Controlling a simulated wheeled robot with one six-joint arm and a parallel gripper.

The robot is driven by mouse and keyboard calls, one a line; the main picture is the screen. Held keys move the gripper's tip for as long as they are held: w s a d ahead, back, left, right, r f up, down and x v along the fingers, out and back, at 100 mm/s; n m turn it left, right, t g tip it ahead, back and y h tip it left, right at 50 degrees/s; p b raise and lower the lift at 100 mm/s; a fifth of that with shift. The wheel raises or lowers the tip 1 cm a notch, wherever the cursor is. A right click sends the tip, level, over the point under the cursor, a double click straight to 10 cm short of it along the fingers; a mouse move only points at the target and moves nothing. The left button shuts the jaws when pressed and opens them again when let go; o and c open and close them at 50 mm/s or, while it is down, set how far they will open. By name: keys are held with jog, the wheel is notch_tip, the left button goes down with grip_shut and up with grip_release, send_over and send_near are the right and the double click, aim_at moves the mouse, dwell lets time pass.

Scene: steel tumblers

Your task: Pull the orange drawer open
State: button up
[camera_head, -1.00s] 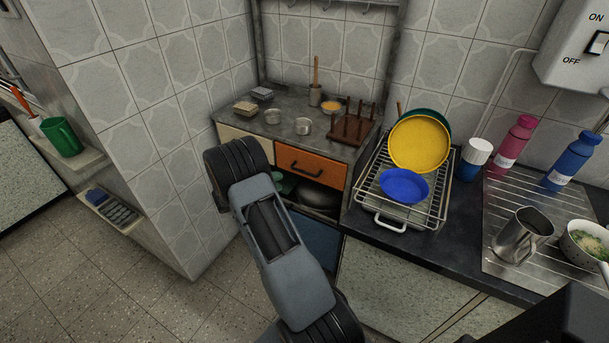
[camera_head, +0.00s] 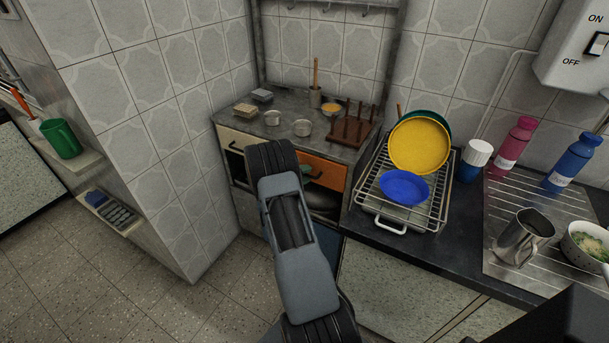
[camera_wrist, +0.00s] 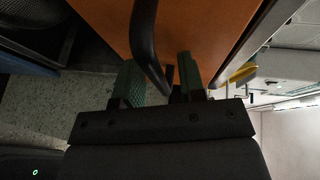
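The orange drawer (camera_head: 323,171) is in the cabinet under the back counter in the head view and looks closed. My arm hides its left part and its handle there. In the wrist view its orange front (camera_wrist: 205,25) fills the top middle, and its dark bar handle (camera_wrist: 146,45) runs down between my fingers. My gripper (camera_wrist: 159,80) is open, with a green-padded finger on each side of the handle and gaps showing. I cannot tell whether either finger touches it.
A cream drawer front (camera_head: 238,143) is left of the orange one. Metal pots (camera_head: 303,127) and a wooden rack (camera_head: 353,131) stand on the counter above. A wire dish rack (camera_head: 388,207) with plates stands to the right. The tiled wall is close on the left.

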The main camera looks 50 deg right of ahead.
jog(key=shift+c, duration=0.4)
grip_shut()
